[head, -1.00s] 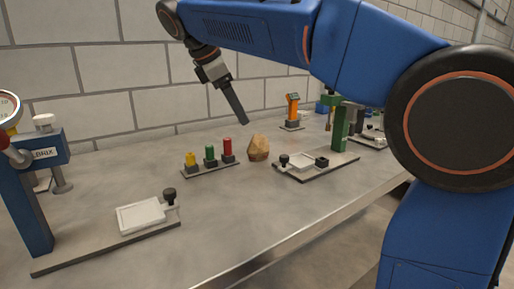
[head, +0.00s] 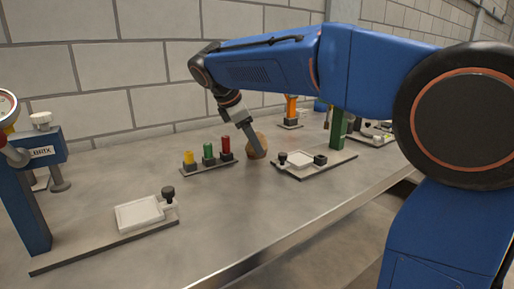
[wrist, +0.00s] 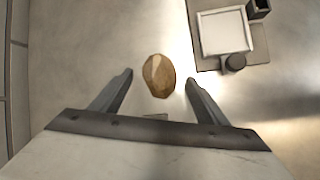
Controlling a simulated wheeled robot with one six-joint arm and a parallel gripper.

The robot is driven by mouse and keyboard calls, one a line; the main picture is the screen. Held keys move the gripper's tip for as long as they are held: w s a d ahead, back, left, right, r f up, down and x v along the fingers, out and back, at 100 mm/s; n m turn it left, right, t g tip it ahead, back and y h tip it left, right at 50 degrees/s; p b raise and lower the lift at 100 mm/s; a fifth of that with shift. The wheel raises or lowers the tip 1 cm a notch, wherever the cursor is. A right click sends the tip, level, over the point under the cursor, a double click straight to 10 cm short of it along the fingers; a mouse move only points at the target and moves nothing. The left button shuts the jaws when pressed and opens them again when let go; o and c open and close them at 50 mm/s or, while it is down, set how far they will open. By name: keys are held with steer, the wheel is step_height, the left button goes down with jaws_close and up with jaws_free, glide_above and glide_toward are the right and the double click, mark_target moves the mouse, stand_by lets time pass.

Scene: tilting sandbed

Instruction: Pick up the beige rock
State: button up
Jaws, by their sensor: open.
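The beige rock (head: 259,141) stands on the grey metal bench, partly hidden behind my gripper in the head view. In the wrist view the tan, faceted rock (wrist: 159,76) lies between and slightly beyond the two fingertips. My gripper (wrist: 158,78) is open and empty, with a finger on each side of the rock and a gap to both. In the head view my gripper (head: 256,152) points down at the rock. I cannot tell from these views how high the fingertips are above the bench.
A strip with yellow, green and red pieces (head: 208,164) stands just left of the rock. A green-posted stand with a white tray (head: 299,158) is close on the right. An orange device (head: 290,110) stands behind. The bench front (head: 230,215) is clear.

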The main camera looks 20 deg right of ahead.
steer(key=shift+x, duration=1.3)
steer(key=shift+c, duration=0.6)
steer(key=c, duration=1.5)
steer(key=shift+r, duration=0.15)
